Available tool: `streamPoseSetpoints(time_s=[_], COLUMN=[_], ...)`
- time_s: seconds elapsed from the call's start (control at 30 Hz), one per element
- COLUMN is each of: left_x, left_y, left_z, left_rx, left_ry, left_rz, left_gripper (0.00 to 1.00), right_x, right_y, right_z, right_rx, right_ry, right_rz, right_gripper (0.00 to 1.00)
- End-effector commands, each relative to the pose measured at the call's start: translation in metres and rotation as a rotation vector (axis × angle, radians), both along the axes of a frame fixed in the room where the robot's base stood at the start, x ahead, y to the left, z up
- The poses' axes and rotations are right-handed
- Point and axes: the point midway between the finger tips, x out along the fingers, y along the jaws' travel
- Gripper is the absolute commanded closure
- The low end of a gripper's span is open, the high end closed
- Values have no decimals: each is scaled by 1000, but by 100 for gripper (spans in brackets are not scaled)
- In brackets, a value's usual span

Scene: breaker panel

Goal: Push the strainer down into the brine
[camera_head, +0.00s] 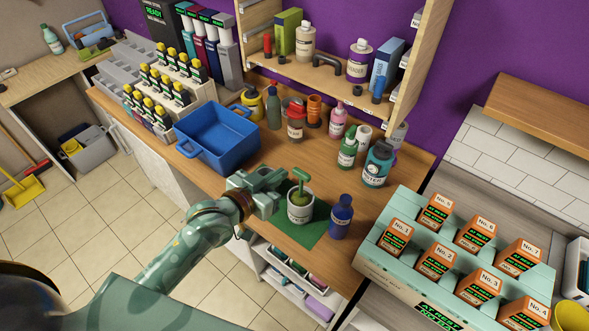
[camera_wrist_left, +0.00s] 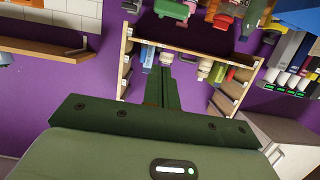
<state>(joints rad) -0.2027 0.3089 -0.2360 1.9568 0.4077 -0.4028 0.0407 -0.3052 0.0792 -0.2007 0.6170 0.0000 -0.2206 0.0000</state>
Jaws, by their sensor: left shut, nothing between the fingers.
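A white jar (camera_head: 300,212) stands upright on a dark green mat (camera_head: 314,237) on the wooden counter. A green strainer handle (camera_head: 301,181) sticks up out of the jar's mouth. The strainer's lower part and the level of the brine cannot be made out. My left gripper (camera_head: 280,185) is shut and empty, just to the left of the jar and strainer handle. I cannot tell whether it touches them. In the left wrist view my gripper's fingers (camera_wrist_left: 158,86) are together, and neither the jar nor the strainer shows there. My right gripper is not in view.
A dark blue bottle (camera_head: 341,217) stands close right of the jar. A blue tray (camera_head: 214,158) lies behind and left of my gripper. Bottles, including a teal one (camera_head: 377,165), stand behind. A pale rack with orange boxes (camera_head: 396,237) is at the right.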

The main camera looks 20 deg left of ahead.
Motion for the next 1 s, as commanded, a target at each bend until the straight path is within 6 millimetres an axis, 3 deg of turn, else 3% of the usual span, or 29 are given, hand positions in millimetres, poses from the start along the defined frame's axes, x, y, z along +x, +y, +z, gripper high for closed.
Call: streamPoseSetpoints(time_s=[0.33,0.43,0.6,1.0], left_x=[69,67,67,67], left_y=[-25,-24,-24,-23], left_z=[-17,-37,-54,-58], left_rx=[-1,2,2,1], left_ry=[-2,5,1,0], left_rz=[1,1,1,1], left_gripper=[100,100,100,100], right_x=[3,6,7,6], right_y=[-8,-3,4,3], right_z=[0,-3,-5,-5], right_rx=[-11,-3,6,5], right_ry=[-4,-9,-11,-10], right_rz=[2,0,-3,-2], right_gripper=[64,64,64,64])
